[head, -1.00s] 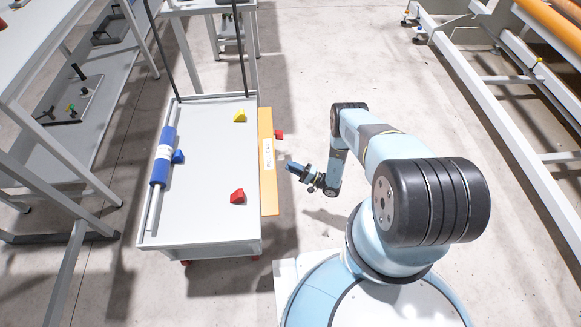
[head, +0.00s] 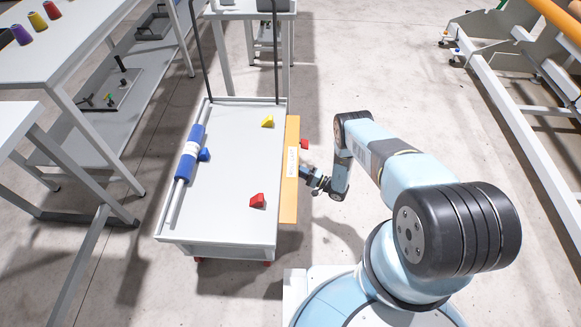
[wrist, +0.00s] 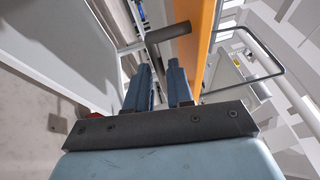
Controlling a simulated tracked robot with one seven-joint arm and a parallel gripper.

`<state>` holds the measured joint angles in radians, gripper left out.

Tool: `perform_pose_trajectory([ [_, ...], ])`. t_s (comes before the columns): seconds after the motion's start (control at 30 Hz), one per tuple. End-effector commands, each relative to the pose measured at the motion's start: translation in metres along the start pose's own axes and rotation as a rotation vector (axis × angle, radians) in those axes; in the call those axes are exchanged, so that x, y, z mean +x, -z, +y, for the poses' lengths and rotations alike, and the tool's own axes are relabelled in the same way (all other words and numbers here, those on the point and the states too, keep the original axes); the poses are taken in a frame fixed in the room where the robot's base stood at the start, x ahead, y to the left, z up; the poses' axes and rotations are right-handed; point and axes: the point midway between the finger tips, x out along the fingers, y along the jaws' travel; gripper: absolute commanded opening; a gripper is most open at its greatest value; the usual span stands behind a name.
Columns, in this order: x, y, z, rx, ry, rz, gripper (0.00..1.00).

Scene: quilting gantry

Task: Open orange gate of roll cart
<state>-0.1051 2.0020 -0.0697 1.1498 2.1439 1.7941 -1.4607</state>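The orange gate (head: 290,205) is a long flat panel along the right side of the roll cart (head: 225,215), with a white label on it. It looks closed against the cart. In the wrist view the gate (wrist: 205,30) runs up past the fingers. A dark cylindrical bar (wrist: 168,33) lies just beyond the fingertips, beside the gate. My gripper (head: 305,173) is at the gate's outer side, close to its middle.
A red piece (head: 304,144) sticks out at the gate's outer side. A worktable (head: 75,60) stands left. Floor right of my arm is clear up to the gantry frame (head: 510,110).

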Motion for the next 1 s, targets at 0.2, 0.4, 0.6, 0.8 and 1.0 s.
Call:
perform_pose_trajectory([
  [0.2, 0.031, 0.000, 0.000, -0.001, 0.000, -0.002, 0.21],
  [0.4, 0.042, 0.000, 0.000, 0.000, 0.000, 0.000, 0.21],
  [0.6, 0.044, 0.000, 0.000, 0.000, 0.000, 0.001, 0.21],
  [0.8, 0.044, 0.000, 0.000, 0.000, 0.000, 0.001, 0.12],
  [1.0, 0.044, 0.000, 0.000, 0.000, 0.001, 0.001, 0.00],
])
